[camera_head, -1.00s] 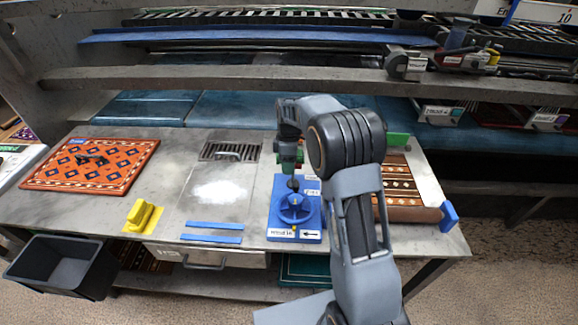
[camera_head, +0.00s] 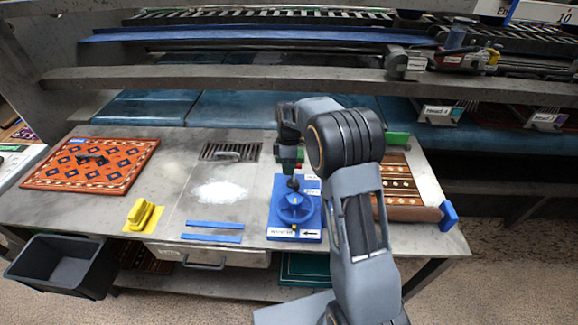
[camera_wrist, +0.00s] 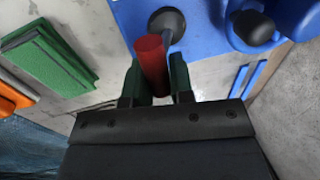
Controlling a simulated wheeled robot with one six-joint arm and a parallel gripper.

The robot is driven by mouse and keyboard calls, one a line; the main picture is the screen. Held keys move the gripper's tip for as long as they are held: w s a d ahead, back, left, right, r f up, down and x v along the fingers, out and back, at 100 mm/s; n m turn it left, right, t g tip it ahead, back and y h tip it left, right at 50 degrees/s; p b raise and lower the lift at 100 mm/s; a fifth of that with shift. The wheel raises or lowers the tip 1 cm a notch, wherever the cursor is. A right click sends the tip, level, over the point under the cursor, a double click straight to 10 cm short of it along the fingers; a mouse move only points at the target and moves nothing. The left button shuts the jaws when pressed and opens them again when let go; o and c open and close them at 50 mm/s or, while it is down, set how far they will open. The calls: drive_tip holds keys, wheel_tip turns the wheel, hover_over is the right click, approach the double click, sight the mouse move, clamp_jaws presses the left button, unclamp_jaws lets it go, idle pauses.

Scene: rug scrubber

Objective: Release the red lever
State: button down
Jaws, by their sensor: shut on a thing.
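The red lever (camera_wrist: 151,62) shows in the wrist view as a short red cylinder near a black round knob or base (camera_wrist: 167,24) on a blue plate (camera_wrist: 136,27). My gripper (camera_wrist: 155,83) is shut on the lever, with a green finger on each side of it. In the head view my gripper (camera_head: 289,158) is at the back edge of the blue station (camera_head: 283,205). A blue round dial (camera_head: 295,208) sits on the front of the station.
An orange patterned rug (camera_head: 60,178) lies at the left of the table. A yellow handle (camera_head: 143,215) and blue strips (camera_head: 212,238) lie near the front edge. A grey bin (camera_head: 62,268) stands below left.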

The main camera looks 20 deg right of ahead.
drive_tip(key=shift+s+f+b, duration=0.1)
drive_tip(key=shift+b, duration=0.35)
drive_tip(key=t+b, duration=0.2)
drive_tip(key=b, duration=0.1)
drive_tip(key=shift+s+a+h, duration=0.15)
drive_tip(key=shift+s+h, duration=0.15)
drive_tip(key=shift+s, duration=0.1)
drive_tip(key=t+b, duration=0.1)
drive_tip(key=b, duration=0.1)
drive_tip(key=s+t+b, duration=0.1)
drive_tip(key=b, duration=0.2)
drive_tip(key=shift+s+a+t+h, duration=0.15)
drive_tip(key=shift+a+t+h, duration=0.15)
drive_tip(key=shift+h, duration=0.1)
drive_tip(key=t+b, duration=0.1)
drive_tip(key=b, duration=0.2)
drive_tip(key=shift+s+r+t+h, duration=0.2)
drive_tip(key=shift+s+t+h, duration=0.1)
drive_tip(key=shift+s+t, duration=0.1)
drive_tip(key=shift+b, duration=0.3)
drive_tip(key=shift+r+t, duration=0.2)
drive_tip(key=shift+t, duration=0.1)
